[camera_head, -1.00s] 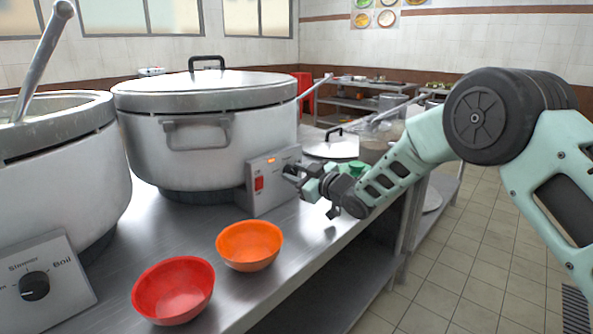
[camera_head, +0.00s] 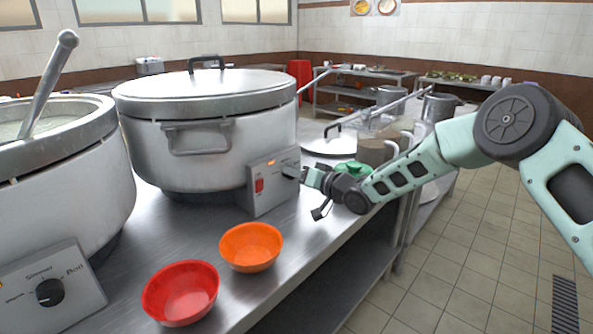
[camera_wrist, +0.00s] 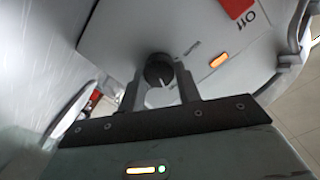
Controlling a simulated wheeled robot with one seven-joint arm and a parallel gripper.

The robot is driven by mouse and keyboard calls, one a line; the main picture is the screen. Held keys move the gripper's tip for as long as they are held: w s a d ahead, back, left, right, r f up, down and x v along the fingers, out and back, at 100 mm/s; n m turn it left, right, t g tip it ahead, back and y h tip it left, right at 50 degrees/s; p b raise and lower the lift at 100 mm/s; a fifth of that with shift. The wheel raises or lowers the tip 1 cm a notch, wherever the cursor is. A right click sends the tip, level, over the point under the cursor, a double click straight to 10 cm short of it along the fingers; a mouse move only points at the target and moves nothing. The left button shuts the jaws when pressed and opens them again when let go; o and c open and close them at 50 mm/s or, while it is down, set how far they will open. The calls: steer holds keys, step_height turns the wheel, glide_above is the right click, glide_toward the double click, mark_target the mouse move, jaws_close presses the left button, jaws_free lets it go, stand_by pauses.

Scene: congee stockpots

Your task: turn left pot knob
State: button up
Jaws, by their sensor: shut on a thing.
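My gripper (camera_head: 294,172) is at the control box (camera_head: 270,197) of the lidded pot (camera_head: 228,121) in the middle of the head view. In the wrist view its two fingers (camera_wrist: 161,84) are shut on a round black knob (camera_wrist: 158,71) with a pale pointer line. The gripper hides this knob in the head view. The box has a red switch (camera_head: 259,185) and a lit orange lamp (camera_head: 271,163). The open pot (camera_head: 60,175) at the far left has its own panel, with a black knob (camera_head: 49,292) marked Simmer and Boil. My gripper is away from that knob.
An orange bowl (camera_head: 251,262) and a red bowl (camera_head: 181,305) stand on the steel counter in front of the pots. A ladle (camera_head: 50,82) leans in the open pot. A green object (camera_head: 354,168) is behind my gripper. Tiled floor (camera_head: 470,240) is free at right.

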steer(key=shift+d+f+m+g+y+p, duration=0.1)
steer(key=shift+m+y+p, duration=0.05)
steer(key=shift+m, duration=1.3)
steer(key=shift+a+f+m+g+y+p, duration=0.1)
steer(key=shift+m+y+p, duration=0.1)
steer(key=shift+m, duration=1.2)
steer(key=shift+d+f+m+g+y+p, duration=0.1)
steer(key=shift+m+y, duration=0.05)
steer(key=shift+m, duration=1.3)
steer(key=o, duration=1)
steer(key=shift+w+r, duration=0.1)
steer(key=v, duration=1.7)
steer(key=shift+d+b, duration=0.15)
steer(key=shift+b, duration=0.25)
